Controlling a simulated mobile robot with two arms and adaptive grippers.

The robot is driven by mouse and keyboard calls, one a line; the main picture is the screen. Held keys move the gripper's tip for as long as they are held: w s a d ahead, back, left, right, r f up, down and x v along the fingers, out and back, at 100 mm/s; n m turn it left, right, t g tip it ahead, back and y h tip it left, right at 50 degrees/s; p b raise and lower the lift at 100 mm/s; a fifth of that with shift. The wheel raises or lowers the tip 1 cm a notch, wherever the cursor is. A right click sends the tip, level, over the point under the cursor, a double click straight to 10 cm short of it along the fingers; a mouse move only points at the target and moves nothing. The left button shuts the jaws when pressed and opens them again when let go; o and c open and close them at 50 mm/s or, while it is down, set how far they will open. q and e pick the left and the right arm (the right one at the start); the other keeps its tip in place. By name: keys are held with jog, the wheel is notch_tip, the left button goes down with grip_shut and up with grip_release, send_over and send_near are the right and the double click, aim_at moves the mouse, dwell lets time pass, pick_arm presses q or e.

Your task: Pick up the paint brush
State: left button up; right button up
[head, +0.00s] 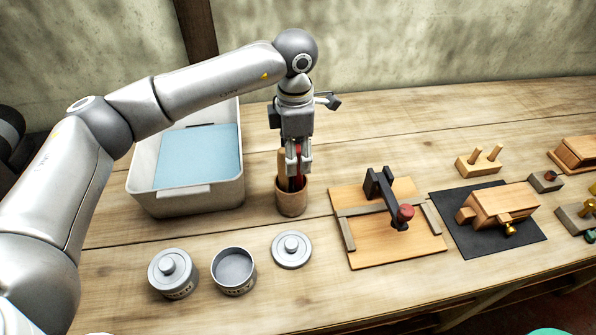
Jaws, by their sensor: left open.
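My left gripper (298,163) points down over a round wooden cup (291,202) on the workbench. Its fingers are open around or right beside upright handles that stand in the cup. One handle is red (299,170) and shows between the fingers. A brown handle (282,163) stands just left of them. I cannot tell which handle belongs to the paint brush; the lower ends are hidden inside the cup. My right gripper is not in view.
A white bin (190,202) with a blue inside stands left of the cup. A lidded tin (173,273), an open tin (233,270) and a loose lid (292,250) sit in front. A wooden board (385,254) with a dark clamp-like tool (380,190) lies right. The bench (350,135) behind is clear.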

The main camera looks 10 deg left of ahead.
aim_at(298, 178)
pick_arm(q)
notch_tip(298, 178, down, 3)
jog(key=shift+w+f+p, duration=0.1)
jog(key=shift+w+p, duration=0.05)
jog(key=shift+p, duration=0.75)
jog(key=shift+f, duration=0.4)
jog(key=shift+c, duration=0.3)
jog(key=c, duration=1)
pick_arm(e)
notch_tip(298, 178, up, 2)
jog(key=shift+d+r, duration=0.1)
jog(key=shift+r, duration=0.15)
